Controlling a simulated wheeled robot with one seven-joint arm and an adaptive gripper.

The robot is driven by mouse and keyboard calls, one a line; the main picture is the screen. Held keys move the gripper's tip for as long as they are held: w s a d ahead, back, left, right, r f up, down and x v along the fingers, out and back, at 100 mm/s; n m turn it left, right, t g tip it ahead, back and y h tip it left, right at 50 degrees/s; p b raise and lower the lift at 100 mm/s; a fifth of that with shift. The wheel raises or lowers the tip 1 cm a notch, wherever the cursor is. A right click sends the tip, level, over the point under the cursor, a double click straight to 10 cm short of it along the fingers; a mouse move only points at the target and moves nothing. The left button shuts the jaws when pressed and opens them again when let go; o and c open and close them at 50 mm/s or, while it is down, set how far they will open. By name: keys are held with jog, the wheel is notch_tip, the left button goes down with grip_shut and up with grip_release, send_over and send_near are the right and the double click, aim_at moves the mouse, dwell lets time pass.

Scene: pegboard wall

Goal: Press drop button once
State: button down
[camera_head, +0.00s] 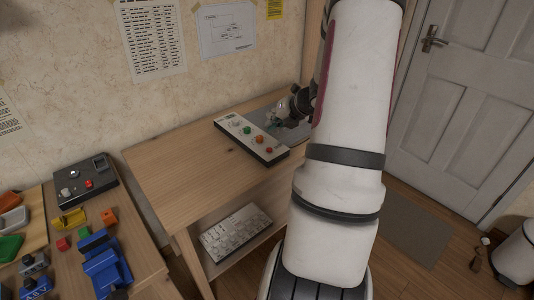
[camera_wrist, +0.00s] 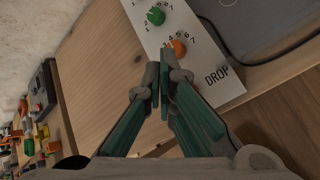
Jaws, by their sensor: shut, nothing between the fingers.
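The white control panel (camera_head: 240,135) lies on the wooden table, with a red drop button (camera_head: 269,150) at its near right end. In the wrist view, the panel's DROP label (camera_wrist: 217,76) is clear, but the button is mostly hidden behind my fingers. My gripper (camera_wrist: 158,82) is shut and empty, its green fingers pointing toward the panel's edge beside the orange knob (camera_wrist: 178,47).
A green knob (camera_wrist: 156,16) sits farther along the panel. A grey plate (camera_head: 289,128) lies behind it. A keyboard (camera_head: 236,232) rests on the lower shelf. A black box (camera_head: 86,181), blue vise (camera_head: 103,262) and small blocks stand at left. The table's left part is bare.

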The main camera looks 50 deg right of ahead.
aim_at(271, 148)
jog(key=shift+f+b, duration=2.05)
jog(key=shift+f, duration=0.65)
jog(key=shift+f+b, duration=0.3)
jog(key=shift+f, duration=0.15)
jog(key=shift+f, duration=0.3)
jog(key=shift+r, duration=0.15)
jog(key=shift+r+p, duration=0.5)
jog(key=shift+r, duration=0.1)
jog(key=shift+r, duration=0.1)
notch_tip(271, 148, up, 5)
jog(key=p, duration=0.4)
jog(key=shift+p, duration=0.3)
dwell(0.5)
